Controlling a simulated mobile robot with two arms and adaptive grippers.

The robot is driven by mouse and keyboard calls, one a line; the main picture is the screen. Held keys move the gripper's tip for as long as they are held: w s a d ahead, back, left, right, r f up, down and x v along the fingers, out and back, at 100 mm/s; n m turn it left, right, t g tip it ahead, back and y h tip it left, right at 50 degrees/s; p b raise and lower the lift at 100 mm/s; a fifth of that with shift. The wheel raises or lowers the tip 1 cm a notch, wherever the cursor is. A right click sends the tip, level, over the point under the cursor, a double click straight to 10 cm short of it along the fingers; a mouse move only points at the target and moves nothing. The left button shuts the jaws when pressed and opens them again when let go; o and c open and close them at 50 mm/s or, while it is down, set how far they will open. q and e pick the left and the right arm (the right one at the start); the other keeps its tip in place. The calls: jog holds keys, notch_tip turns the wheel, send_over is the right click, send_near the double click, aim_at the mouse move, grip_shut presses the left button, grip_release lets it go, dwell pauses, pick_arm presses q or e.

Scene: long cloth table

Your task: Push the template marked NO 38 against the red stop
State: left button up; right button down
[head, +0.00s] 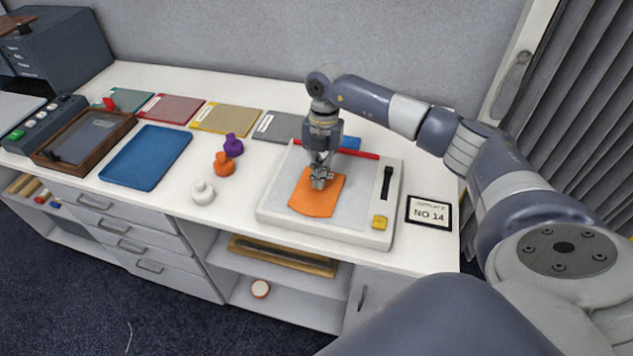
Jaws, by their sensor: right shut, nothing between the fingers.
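An orange template (316,202) lies flat on the pale bed of a white board device (325,232). I can make out no number on it. A red bar (362,155), which looks like the stop, crosses the back of the device, with a gap between it and the template. My right gripper (319,184) points down over the far half of the template, shut and empty. Whether its tips touch the template I cannot tell. It hides part of the template and of the red bar. A framed card (429,212) right of the device reads NO 14; I see no NO 38. My left gripper is out of view.
A blue piece (350,142) lies behind the red bar. A black handle (386,183) and a yellow block (379,222) are on the device's right side. Purple (233,146), orange (223,164) and white (202,192) knobbed pieces stand left. A blue mat (147,157) lies farther left.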

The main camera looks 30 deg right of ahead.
aim_at(317, 198)
jog(key=shift+s+a+r+p, duration=0.25)
jog(key=shift+s+a+p, duration=0.45)
jog(key=shift+s+a, duration=0.35)
jog(key=shift+s+a+f+p, duration=0.1)
jog(key=shift+a+f+p, duration=0.1)
jog(key=shift+p, duration=0.1)
jog(key=shift+f, duration=0.8)
jog(key=shift+f, duration=0.1)
